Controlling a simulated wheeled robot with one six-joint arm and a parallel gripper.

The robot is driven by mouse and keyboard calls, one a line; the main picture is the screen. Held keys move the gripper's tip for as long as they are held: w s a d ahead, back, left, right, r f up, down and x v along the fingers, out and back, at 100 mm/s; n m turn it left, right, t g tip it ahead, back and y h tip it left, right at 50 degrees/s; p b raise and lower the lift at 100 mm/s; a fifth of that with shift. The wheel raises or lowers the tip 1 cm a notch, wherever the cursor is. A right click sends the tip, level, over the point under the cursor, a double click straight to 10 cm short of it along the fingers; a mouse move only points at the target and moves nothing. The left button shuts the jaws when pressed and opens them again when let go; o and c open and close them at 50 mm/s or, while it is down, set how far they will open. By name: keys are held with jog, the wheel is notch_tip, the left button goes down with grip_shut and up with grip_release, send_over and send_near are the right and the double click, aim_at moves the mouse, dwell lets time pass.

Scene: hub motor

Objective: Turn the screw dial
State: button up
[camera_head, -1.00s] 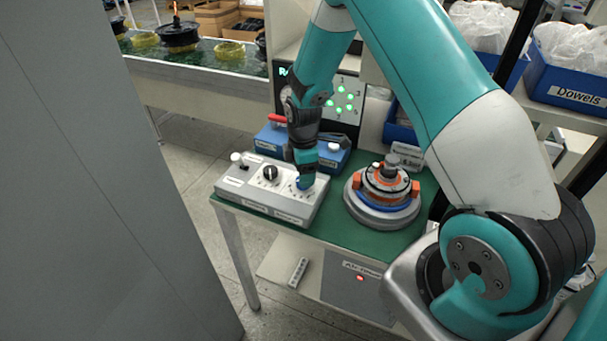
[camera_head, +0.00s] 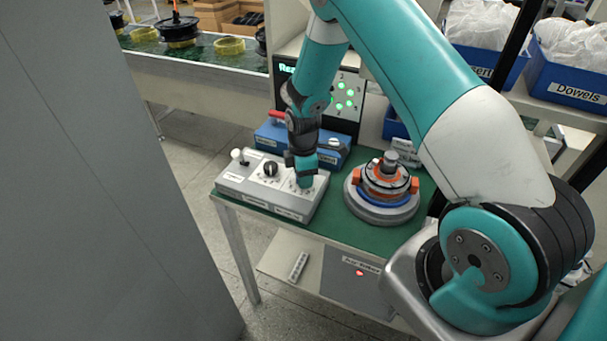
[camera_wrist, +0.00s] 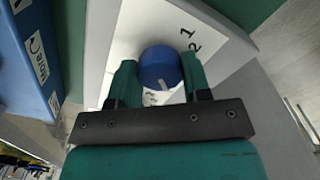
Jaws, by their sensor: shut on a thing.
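The screw dial (camera_wrist: 160,68) is a round blue knob with a pale pointer line. In the wrist view it sits on a white panel (camera_wrist: 212,28) with the numbers 1 and 2 beside it. My gripper (camera_wrist: 158,82) is shut on the dial, one teal finger on each side. In the head view my gripper (camera_head: 304,180) points down at the right part of the grey control box (camera_head: 268,207) and hides the dial there. The pointer line lies toward the lower right of the knob in the wrist view.
A black knob (camera_head: 270,169) and a white-topped lever (camera_head: 236,155) stand left of my gripper on the box. A blue box (camera_head: 268,137) is behind. The round motor fixture (camera_head: 384,190) stands close on the right. A grey panel (camera_head: 90,190) fills the left.

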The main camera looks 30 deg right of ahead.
jog(key=shift+m, duration=0.3)
jog(key=m+b, duration=0.1)
jog(key=m, duration=0.1)
jog(key=shift+f+m, duration=0.1)
jog(key=shift+m, duration=0.2)
jog(key=shift+m+b, duration=0.7)
jog(key=shift+m, duration=0.7)
jog(key=o, duration=0.9)
notch_tip(320, 180, up, 18)
jog(key=b, duration=0.3)
jog(key=shift+f, duration=0.15)
